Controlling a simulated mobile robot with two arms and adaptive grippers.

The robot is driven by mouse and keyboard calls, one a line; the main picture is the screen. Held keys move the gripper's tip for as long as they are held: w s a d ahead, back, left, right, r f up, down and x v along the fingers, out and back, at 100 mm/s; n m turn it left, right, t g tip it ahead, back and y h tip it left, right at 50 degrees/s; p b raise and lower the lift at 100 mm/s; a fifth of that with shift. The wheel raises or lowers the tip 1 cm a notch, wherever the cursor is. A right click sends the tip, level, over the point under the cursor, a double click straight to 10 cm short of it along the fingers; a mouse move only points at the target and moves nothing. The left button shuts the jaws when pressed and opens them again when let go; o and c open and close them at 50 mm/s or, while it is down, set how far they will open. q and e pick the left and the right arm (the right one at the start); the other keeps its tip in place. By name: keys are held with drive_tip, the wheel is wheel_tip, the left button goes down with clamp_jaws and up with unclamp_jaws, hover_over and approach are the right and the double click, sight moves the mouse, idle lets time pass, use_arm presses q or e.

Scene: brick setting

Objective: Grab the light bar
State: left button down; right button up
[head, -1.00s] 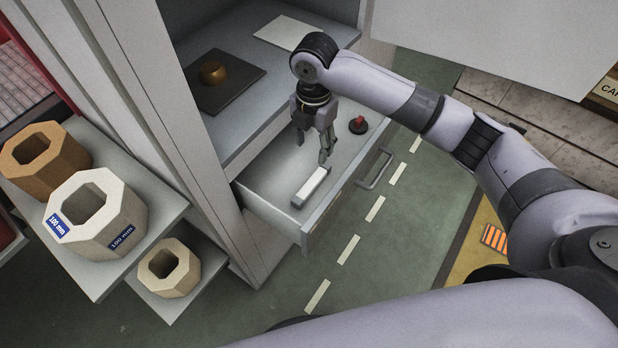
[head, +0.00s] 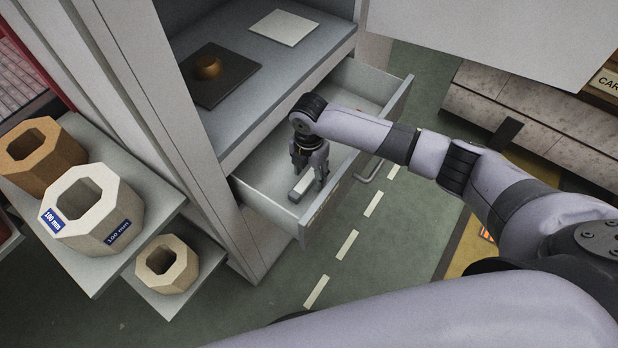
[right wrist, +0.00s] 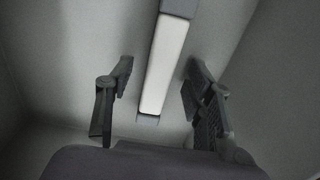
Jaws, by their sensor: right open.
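The light bar (head: 301,188) is a short bar with a pale face, lying in the open drawer (head: 268,208) near its front left. In the right wrist view the light bar (right wrist: 165,65) runs up from between the fingers, with a white face and grey ends. My right gripper (head: 309,181) points down over the bar in the head view. In the right wrist view the right gripper (right wrist: 158,75) is open, with one finger on each side of the bar and a gap to each. My left gripper is not in view.
The drawer's side walls and handle (head: 377,167) are close to my right arm. Above it, a shelf holds a dark mat (head: 228,88) with a brass piece (head: 207,67) and a white sheet (head: 284,27). Several octagonal blocks (head: 92,210) stand on ledges at left.

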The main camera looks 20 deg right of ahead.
drive_tip(key=shift+f, duration=0.1)
clamp_jaws()
idle(0.6)
